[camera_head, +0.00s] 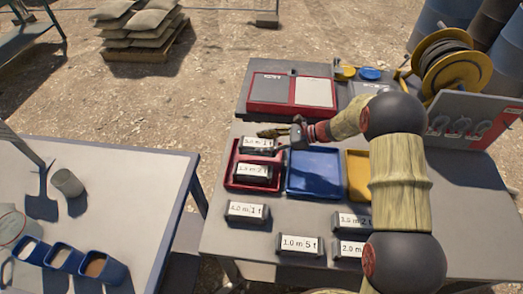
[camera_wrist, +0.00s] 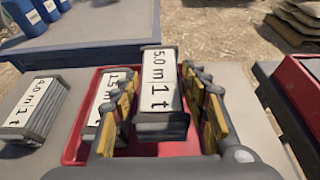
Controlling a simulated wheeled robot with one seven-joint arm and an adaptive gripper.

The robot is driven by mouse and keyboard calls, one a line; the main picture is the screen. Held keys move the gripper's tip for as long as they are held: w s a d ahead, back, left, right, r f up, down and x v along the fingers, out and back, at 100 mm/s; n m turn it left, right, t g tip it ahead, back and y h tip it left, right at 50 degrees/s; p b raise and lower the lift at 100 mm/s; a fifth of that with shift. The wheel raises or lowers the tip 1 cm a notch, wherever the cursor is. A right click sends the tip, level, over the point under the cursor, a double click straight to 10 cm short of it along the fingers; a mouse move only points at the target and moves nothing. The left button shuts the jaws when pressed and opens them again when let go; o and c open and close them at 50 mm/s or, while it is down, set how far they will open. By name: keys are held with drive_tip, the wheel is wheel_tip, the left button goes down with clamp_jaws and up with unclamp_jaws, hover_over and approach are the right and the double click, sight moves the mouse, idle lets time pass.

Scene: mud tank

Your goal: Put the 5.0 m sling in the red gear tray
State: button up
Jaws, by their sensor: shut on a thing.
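My gripper (camera_head: 278,134) is shut on the 5.0 m sling, a dark block with a white label (camera_head: 258,146). In the wrist view the label reads 5.0 m 1 t (camera_wrist: 161,80), and the yellow-padded fingers (camera_wrist: 160,95) stand on both sides of it. The red gear tray (camera_head: 232,181) is below it, and its red wall also shows in the wrist view (camera_wrist: 77,146). The held sling is over the far part of the tray; I cannot tell whether it touches the floor. Another labelled sling (camera_head: 254,172) lies in the tray's near part, beside the held one.
A blue tray (camera_head: 313,172) and a yellow tray (camera_head: 358,175) stand right of the red one. Several labelled slings, such as one marked 1.0 m (camera_head: 300,246), lie along the near table edge. A red-framed board (camera_head: 292,90) lies behind.

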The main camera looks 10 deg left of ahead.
sight(262, 147)
drive_tip(key=shift+w+a+f, duration=0.3)
drive_tip(key=shift+w+f, duration=0.1)
drive_tip(key=shift+f, duration=0.15)
drive_tip(key=shift+w+a+f, duration=0.25)
drive_tip(key=shift+w+f, duration=0.1)
drive_tip(key=shift+f, duration=0.2)
drive_tip(key=shift+f+b, duration=0.9)
drive_tip(key=shift+f, duration=0.55)
drive_tip(key=shift+f, duration=0.15)
drive_tip(key=o, duration=1.4)
drive_tip(key=shift+o, duration=0.2)
drive_tip(key=shift+d+r, duration=0.1)
drive_tip(key=shift+r, duration=0.1)
drive_tip(key=p+v, duration=0.3)
drive_tip(key=v, duration=0.8)
drive_tip(key=shift+d, duration=0.4)
drive_tip(key=shift+r, duration=0.15)
